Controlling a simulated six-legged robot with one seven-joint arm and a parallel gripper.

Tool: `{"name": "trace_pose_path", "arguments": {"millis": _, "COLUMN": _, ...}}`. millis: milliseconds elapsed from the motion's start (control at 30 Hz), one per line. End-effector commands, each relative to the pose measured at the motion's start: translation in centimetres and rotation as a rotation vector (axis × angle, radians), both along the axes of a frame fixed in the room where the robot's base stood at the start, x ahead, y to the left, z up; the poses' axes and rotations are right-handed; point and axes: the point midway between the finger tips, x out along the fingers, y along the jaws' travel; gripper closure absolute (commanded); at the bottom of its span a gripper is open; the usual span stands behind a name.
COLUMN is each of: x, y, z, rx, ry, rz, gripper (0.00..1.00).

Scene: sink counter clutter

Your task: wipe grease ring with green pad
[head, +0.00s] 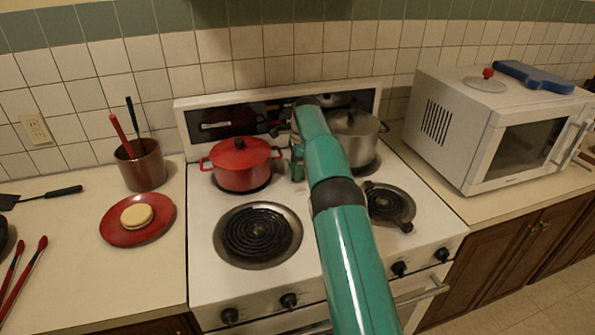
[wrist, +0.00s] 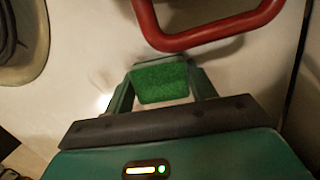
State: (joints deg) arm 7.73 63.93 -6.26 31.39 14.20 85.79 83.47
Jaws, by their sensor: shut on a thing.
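My gripper (wrist: 161,84) is shut on the green pad (wrist: 160,83), which sits between its two fingers in the wrist view. The pad is over the white stove top (wrist: 75,105), close to it; I cannot tell whether it touches. A faint dark smudge shows on the white surface left of the pad, but I cannot make out a clear grease ring. In the head view my teal arm reaches over the stove (head: 284,205) between the two pots and hides most of the gripper and the pad.
The red pot (head: 240,165) stands left of my arm; its red handle (wrist: 210,36) is just beyond the pad. A steel pot (head: 355,140) stands to the right. Coil burners (head: 256,232) lie in front. A microwave (head: 465,130) is right, a red plate (head: 120,235) left.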

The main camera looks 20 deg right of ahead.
Motion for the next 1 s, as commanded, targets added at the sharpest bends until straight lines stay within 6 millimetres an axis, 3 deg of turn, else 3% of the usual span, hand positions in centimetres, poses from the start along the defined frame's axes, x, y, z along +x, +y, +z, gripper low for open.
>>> {"name": "trace_pose_path", "arguments": {"millis": 300, "x": 0.0, "y": 0.0, "z": 0.4, "rx": 0.0, "ry": -0.002, "rz": 0.0, "gripper": 0.66}}
{"name": "trace_pose_path", "arguments": {"millis": 1000, "x": -0.1, "y": 0.0, "z": 6.0, "rx": 0.001, "ry": -0.002, "rz": 0.0, "gripper": 0.66}}
